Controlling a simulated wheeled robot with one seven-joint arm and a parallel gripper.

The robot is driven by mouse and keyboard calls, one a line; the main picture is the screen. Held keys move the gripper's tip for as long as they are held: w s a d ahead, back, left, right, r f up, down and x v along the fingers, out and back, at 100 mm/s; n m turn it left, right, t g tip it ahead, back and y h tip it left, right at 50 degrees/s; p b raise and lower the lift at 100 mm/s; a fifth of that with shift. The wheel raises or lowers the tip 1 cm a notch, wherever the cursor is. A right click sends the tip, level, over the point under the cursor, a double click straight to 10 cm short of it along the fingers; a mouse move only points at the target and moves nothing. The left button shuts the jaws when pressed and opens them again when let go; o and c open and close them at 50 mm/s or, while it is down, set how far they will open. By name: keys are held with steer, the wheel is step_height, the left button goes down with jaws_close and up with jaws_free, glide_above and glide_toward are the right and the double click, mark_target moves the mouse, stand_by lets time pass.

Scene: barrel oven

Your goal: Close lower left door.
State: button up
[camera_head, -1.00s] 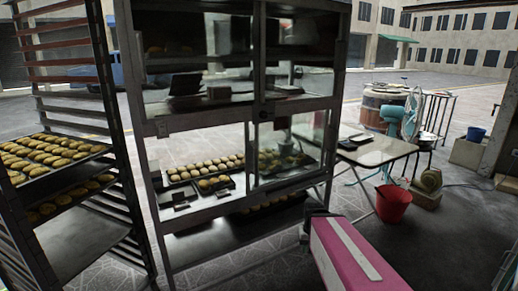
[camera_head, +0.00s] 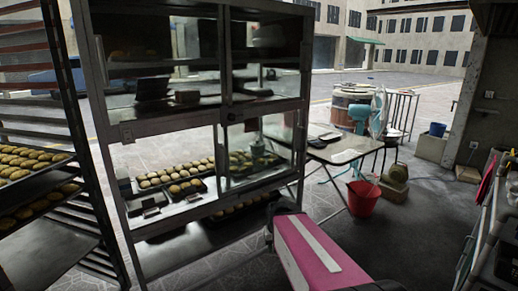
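A dark metal-framed glass cabinet (camera_head: 165,128) fills the left middle of the head view, with an upper and a lower section. The lower section's left side (camera_head: 160,178) shows trays of round pastries, apparently with no glass in front of them. A glass panel (camera_head: 245,150) stands on the lower section's right side. Whether the lower left door is slid behind or beside it, I cannot tell for sure. My gripper is not in view.
A tall tray rack (camera_head: 72,130) with pastries stands at the left. A pink box-like shape (camera_head: 320,262) with a white strip is before the cabinet's right end. A table (camera_head: 340,148) and a red bucket (camera_head: 363,198) stand beyond. Floor (camera_head: 425,225) at right is clear.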

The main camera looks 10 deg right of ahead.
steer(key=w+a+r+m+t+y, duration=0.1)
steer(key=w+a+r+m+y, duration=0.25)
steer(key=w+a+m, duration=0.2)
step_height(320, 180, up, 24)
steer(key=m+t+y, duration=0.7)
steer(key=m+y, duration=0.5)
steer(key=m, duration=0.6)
glide_above(226, 174)
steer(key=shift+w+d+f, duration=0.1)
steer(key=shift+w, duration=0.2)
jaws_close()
